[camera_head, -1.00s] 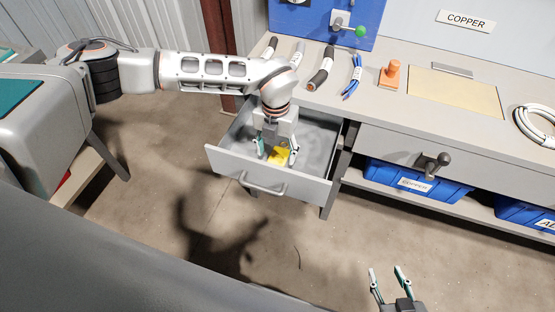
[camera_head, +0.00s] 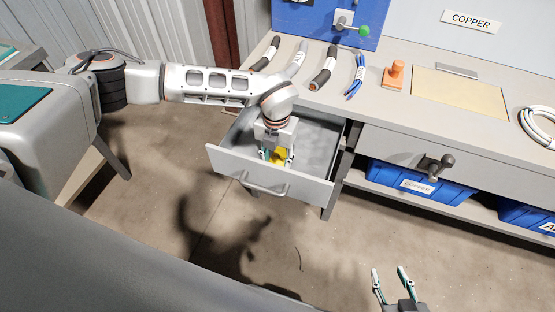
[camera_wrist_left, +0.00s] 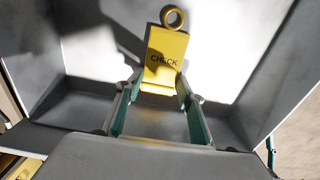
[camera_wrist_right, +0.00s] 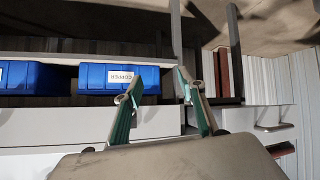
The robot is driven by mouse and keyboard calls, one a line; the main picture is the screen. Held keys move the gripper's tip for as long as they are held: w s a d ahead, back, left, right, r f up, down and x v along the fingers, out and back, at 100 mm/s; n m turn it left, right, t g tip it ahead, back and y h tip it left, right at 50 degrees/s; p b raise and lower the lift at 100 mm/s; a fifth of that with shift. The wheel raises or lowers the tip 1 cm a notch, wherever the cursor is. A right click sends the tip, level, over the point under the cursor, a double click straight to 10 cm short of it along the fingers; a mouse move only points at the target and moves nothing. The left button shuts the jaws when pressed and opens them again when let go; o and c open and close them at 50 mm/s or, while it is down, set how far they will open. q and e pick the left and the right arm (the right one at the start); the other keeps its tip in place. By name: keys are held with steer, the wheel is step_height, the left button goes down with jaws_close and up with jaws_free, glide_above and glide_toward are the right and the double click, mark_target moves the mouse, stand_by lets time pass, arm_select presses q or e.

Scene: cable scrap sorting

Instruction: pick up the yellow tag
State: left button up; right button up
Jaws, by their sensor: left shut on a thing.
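The yellow tag (camera_wrist_left: 164,50) shows in the left wrist view, with the word CHECK on it and a round ring at its far end. It is inside the open grey drawer (camera_head: 262,180). My left gripper (camera_wrist_left: 162,88) is down in the drawer and shut on the tag's near part, one finger at each side. In the head view the tag (camera_head: 279,157) is mostly hidden by this gripper (camera_head: 276,162). My right gripper (camera_head: 391,272) is open and empty, away from the bench over the floor; its fingers also show apart in the right wrist view (camera_wrist_right: 154,82).
Several cable pieces (camera_head: 324,64) and an orange stamp-like object (camera_head: 394,74) lie on the bench above the drawer. Blue bins (camera_head: 404,178) stand on the shelf below. The floor in front is clear.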

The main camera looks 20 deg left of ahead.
arm_select(q)
step_height(320, 180, up, 20)
steer(key=p, duration=0.2)
steer(key=shift+p, duration=0.3)
stand_by(0.6)
steer(key=shift+d, duration=0.15)
